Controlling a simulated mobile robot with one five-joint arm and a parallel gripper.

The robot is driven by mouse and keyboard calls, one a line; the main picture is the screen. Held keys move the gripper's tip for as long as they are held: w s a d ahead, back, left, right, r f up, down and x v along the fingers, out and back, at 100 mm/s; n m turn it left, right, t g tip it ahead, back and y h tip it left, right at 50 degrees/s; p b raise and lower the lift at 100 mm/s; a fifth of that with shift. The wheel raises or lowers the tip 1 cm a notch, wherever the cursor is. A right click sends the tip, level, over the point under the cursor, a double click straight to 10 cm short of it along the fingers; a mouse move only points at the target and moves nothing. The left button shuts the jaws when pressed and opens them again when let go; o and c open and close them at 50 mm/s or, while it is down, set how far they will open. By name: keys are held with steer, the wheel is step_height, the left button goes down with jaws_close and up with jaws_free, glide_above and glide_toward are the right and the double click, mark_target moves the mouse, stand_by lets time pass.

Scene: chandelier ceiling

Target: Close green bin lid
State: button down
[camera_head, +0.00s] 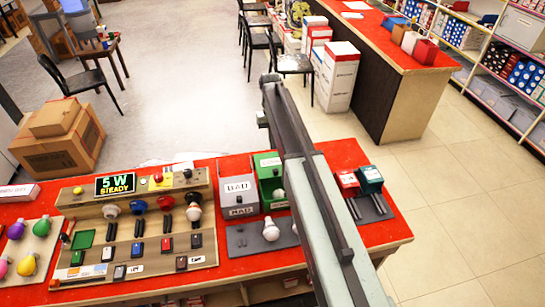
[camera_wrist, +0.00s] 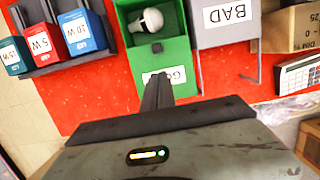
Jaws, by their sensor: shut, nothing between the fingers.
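The green bin (camera_head: 271,183) stands on the red table, with its inside exposed. In the wrist view, the green bin (camera_wrist: 136,60) holds a white bulb (camera_wrist: 152,21). A green panel with a partly hidden white label (camera_wrist: 178,74) lies on the side nearer my gripper. The same labelled panel (camera_head: 269,160) shows at the far side of the bin in the head view. In the head view, my arm hides the fingertips.
A grey bin labelled BAD (camera_head: 238,187) stands beside the green bin. Red and teal boxes (camera_head: 369,178) stand on the other side. White bulbs (camera_head: 270,231) rest on a grey mat in front. A wooden switch board (camera_head: 137,276) fills the table's left. Red tabletop lies bare behind the bins.

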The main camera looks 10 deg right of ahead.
glide_toward(272, 162)
steer(key=b+x, duration=0.6)
steer(key=b, duration=0.4)
steer(key=shift+d+f, duration=0.1)
steer(key=shift+f, duration=0.1)
steer(key=s, duration=0.4)
steer(key=shift+s+r+p, duration=0.15)
steer(key=shift+r+p, duration=0.2)
steer(key=s, duration=1)
steer(key=shift+s, duration=0.4)
steer(key=shift+s+f+g, duration=0.1)
steer(key=shift+s+g, duration=0.1)
steer(key=shift+g, duration=0.1)
